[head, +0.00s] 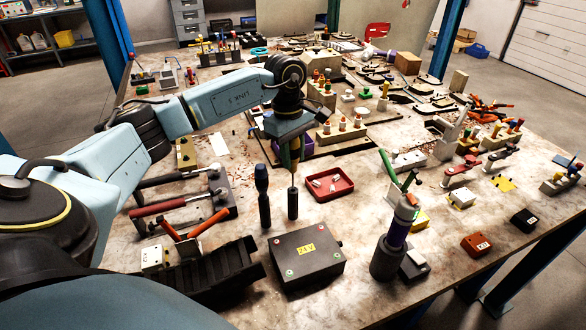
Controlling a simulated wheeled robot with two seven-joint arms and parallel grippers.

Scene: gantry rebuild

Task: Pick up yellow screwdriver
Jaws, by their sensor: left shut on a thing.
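My left gripper (290,141) points straight down over the middle of the bench. It is shut on the yellow screwdriver (292,160), whose yellow and dark handle shows between and below the fingers. The screwdriver is upright, and its shaft runs down to a dark cylindrical holder (293,204). I cannot tell whether its tip is still inside the holder. The upper handle is hidden by the gripper. My right gripper is not in view.
A dark-handled screwdriver (262,179) stands upright just left. A red tray (329,184) with small parts lies to the right, and a dark box (307,257) with a yellow label is in front. A purple bottle-like tool (398,228) stands at the front right.

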